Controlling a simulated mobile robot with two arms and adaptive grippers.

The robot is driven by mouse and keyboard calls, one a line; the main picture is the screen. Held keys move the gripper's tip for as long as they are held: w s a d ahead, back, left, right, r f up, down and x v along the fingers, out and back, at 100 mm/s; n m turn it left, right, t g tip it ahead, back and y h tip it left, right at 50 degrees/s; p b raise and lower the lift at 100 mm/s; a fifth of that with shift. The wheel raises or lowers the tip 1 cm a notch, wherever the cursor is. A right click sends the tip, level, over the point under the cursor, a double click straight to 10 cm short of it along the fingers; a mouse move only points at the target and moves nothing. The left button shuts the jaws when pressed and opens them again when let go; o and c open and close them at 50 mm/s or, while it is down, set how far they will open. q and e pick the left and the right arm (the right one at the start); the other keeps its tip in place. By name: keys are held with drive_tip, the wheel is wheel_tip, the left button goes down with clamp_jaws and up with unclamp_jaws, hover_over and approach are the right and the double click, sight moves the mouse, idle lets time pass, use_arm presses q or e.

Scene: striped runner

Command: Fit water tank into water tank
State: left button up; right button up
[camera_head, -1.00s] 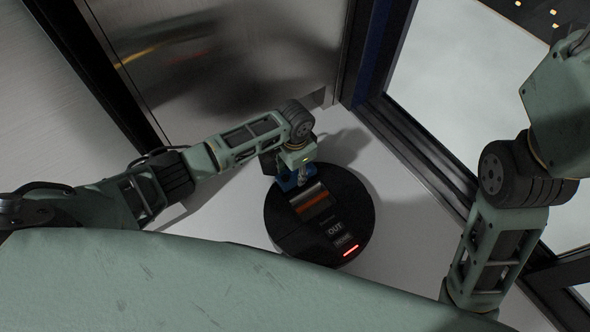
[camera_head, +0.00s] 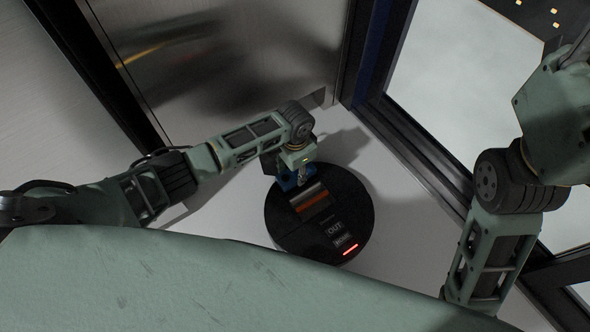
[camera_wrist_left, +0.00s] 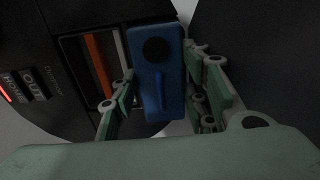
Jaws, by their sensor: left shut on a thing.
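The blue water tank (camera_head: 288,183) is a small block with a dark round cap and a raised grip. It also shows in the left wrist view (camera_wrist_left: 157,45). My left gripper (camera_head: 299,172) is shut on it, with fingers on both sides in the left wrist view (camera_wrist_left: 163,80). The tank is at the upper left part of a round black robot vacuum (camera_head: 285,228), beside its open rectangular slot (camera_head: 312,203). The slot has an orange strip inside and also shows in the left wrist view (camera_wrist_left: 96,65). I cannot tell whether the tank touches the vacuum. My right gripper is out of view.
The vacuum rests on a pale floor (camera_head: 405,240) and has a lit red bar (camera_head: 350,250). A shiny metal panel (camera_head: 230,60) stands behind. A dark window frame (camera_head: 425,160) runs along the right. Floor right of the vacuum is clear.

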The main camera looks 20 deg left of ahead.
use_arm(q)
drive_tip(key=shift+r+p, duration=0.1)
drive_tip(key=shift+p, duration=0.25)
drive_tip(key=shift+f+b, duration=0.3)
drive_tip(key=shift+f, duration=0.25)
drive_tip(key=shift+f, duration=0.3)
drive_tip(key=shift+f+b, duration=0.35)
drive_tip(key=shift+f, duration=0.1)
drive_tip(key=o, duration=1.6)
drive_tip(key=shift+c, duration=0.2)
wheel_tip(320, 180, up, 12)
drive_tip(key=shift+r, duration=0.1)
